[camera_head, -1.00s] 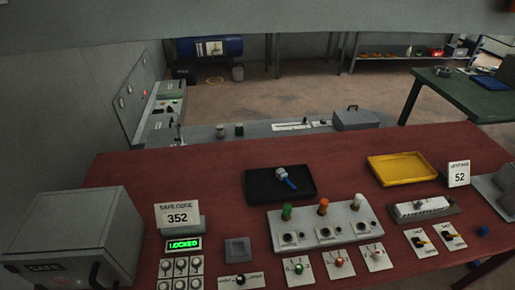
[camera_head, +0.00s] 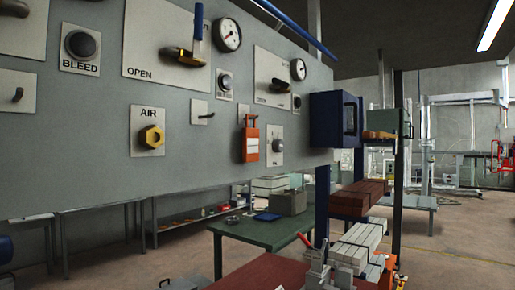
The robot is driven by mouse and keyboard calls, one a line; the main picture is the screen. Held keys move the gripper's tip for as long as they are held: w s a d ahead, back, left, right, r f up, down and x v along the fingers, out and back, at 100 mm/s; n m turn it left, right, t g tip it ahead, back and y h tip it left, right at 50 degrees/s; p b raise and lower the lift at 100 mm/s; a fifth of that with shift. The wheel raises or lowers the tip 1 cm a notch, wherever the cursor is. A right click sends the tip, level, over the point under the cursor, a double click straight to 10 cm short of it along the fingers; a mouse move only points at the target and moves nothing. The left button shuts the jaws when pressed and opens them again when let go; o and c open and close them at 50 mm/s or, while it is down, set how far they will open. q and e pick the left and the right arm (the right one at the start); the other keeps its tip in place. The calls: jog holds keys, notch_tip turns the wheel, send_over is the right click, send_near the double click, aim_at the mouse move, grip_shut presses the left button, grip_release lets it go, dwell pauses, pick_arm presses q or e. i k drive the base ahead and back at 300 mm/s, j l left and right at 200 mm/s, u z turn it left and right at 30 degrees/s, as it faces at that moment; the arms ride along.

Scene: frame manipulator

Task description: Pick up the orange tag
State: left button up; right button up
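The orange tag (camera_head: 251,146) hangs on the grey wall panel, right of the panel's middle in the head view. It is an upright orange piece with a pale label and a shackle-like loop at its top. Nothing covers it. Neither of my grippers shows in this view.
The grey panel (camera_head: 180,172) also carries a yellow AIR fitting (camera_head: 151,137), a BLEED knob (camera_head: 80,44), a blue-handled valve lever (camera_head: 197,30) and gauges. A blue box (camera_head: 335,120) stands at its right end. A green table (camera_head: 262,232) is beyond and below.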

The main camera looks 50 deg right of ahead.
aim_at(250, 136)
jog(key=z, duration=1.65)
